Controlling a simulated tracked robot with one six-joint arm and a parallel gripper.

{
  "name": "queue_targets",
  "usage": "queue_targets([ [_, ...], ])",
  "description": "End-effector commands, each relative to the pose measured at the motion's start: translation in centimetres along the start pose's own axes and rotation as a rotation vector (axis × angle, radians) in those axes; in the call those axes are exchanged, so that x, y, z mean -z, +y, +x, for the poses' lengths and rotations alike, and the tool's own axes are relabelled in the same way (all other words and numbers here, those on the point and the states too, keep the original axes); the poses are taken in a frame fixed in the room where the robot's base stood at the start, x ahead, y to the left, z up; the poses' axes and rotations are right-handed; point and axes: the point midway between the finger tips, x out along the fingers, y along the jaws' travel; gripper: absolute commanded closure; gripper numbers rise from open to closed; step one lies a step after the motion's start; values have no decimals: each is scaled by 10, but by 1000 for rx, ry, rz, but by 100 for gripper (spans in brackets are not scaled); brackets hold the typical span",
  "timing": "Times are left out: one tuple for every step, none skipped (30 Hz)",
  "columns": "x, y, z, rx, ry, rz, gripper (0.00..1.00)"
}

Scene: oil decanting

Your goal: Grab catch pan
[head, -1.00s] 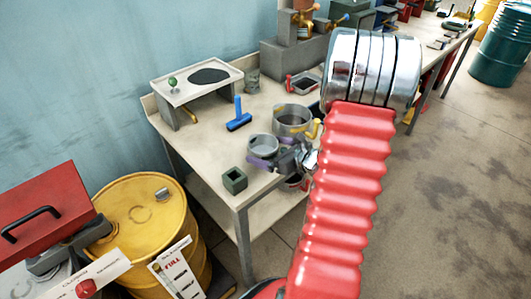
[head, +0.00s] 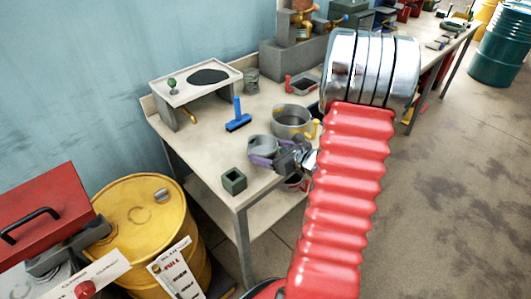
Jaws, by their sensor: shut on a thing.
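A small grey round pan (head: 262,145) is near the front edge of the workbench, in the head view. My gripper (head: 270,154), with purple fingers, comes in from the right and is shut on this pan. The fingers and wrist cover part of its right and near sides. I cannot tell whether the pan still touches the bench top. A larger grey round pot (head: 291,119) with a yellow handle stands just behind. I cannot tell from looks alone which one is the catch pan.
On the workbench (head: 205,150) are a blue squeegee-like tool (head: 238,121), a green square box (head: 233,181), a raised white tray (head: 185,84) and a dark tray (head: 305,83). A yellow drum (head: 137,225) stands left of the bench. The floor at right is clear.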

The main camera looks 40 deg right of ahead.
Motion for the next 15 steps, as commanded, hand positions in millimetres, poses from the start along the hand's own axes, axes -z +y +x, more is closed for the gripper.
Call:
queue_targets([
  [-1, 0, 0, 0, -1, 0, 49],
  [-1, 0, 0, 0, -1, -1, 49],
  [-2, 0, -1, 0, -1, -1, 49],
  [-3, 0, -1, 0, -1, -1, 49],
  [-4, 0, -1, 0, -1, -2, 49],
  [-6, 0, -2, 0, -2, -2, 49],
  [-8, 0, -3, 0, -2, -3, 49],
  [-10, 0, -4, 1, -2, -3, 49],
  [-12, 0, -5, 1, -2, -2, 49],
  [-15, -1, -6, 1, -2, -2, 49],
  [-18, -1, -7, 2, -2, -4, 49],
  [-22, 0, -9, 1, -2, -4, 49],
  [-26, 0, -10, 1, -2, -4, 49],
  [-30, 0, -12, 1, -2, -5, 49],
  [-36, -1, -14, 2, -3, -4, 49],
])
